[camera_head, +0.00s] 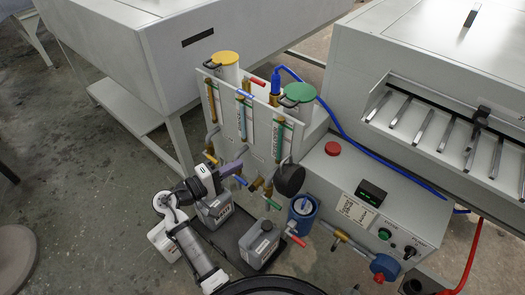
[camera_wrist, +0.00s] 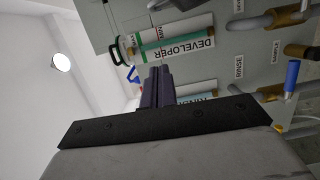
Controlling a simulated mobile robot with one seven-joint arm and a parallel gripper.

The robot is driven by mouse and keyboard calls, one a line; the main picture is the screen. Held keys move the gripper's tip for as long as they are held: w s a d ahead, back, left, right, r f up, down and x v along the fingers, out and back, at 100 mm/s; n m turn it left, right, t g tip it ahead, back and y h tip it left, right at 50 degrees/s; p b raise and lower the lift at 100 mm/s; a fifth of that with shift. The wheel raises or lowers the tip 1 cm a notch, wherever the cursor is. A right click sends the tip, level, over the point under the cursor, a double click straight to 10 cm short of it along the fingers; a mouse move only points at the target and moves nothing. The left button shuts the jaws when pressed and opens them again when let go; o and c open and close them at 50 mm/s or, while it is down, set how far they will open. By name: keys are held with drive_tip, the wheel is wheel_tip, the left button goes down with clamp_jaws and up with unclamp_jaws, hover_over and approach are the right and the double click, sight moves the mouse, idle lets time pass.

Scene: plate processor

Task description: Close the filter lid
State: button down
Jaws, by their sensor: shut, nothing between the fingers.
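The filter is a blue round housing (camera_head: 303,212) low on the machine's front, with its top open and a pale inside showing. A black round lid (camera_head: 289,179) stands raised just above and behind the housing, apart from its rim. My gripper (camera_head: 238,164) is to the left of the lid, in front of the panel with the pipes, and touches neither lid nor housing. Its dark fingers (camera_wrist: 158,86) are shut with nothing between them. They point toward the "DEVELOPER" gauge in the wrist view, where neither lid nor filter can be made out.
Pipes and small coloured valve handles (camera_wrist: 292,75) stick out close to my gripper. Grey jugs (camera_head: 260,245) stand in a black tray below. Yellow (camera_head: 225,58) and green (camera_head: 300,92) tank caps are above. A control box (camera_head: 365,205) stands right of the filter.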

sight(285, 173)
drive_tip(key=w+d+p, duration=0.4)
drive_tip(key=d, duration=0.7)
drive_tip(key=shift+p, duration=0.4)
drive_tip(key=shift+d+f, duration=0.15)
drive_tip(key=shift+d, duration=0.1)
